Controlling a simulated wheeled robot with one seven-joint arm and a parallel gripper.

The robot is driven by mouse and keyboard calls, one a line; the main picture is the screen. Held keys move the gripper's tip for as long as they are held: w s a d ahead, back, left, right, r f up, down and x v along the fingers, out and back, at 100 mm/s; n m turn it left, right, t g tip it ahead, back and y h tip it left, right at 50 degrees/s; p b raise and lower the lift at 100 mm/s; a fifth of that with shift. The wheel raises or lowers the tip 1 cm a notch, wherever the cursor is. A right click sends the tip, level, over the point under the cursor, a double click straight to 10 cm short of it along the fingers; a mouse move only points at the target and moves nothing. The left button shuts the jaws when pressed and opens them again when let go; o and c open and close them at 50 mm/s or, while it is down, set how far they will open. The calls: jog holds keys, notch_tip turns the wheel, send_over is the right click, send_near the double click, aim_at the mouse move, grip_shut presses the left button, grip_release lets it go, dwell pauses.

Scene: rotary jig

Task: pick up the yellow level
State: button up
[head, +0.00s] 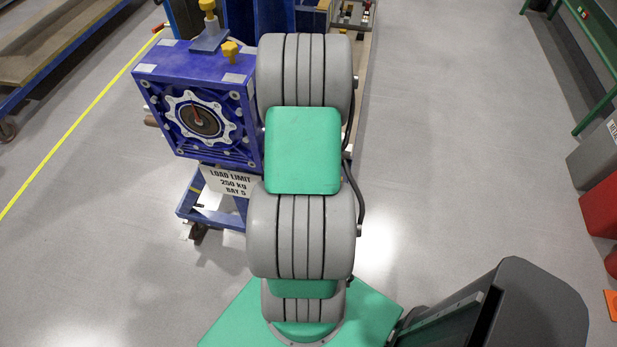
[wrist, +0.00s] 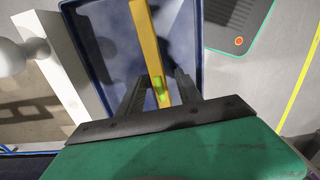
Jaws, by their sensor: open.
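The yellow level (wrist: 148,50) shows in the wrist view as a long yellow bar with a bright green vial near its lower end. It lies over a dark blue tray (wrist: 95,35). My gripper (wrist: 158,80) is open, with one dark finger on each side of the level's near part. I cannot tell whether the fingers touch it. The level's far end runs out of the top of the picture. In the head view my arm covers the middle, and neither the level nor my gripper can be made out.
A blue rotary jig (head: 205,110) with a dial and yellow knobs stands left of my arm in the head view. A load limit sign (head: 230,182) hangs below it. A white post (wrist: 55,60) stands left of the tray.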

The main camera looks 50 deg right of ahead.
jog(key=shift+c, duration=0.4)
grip_shut()
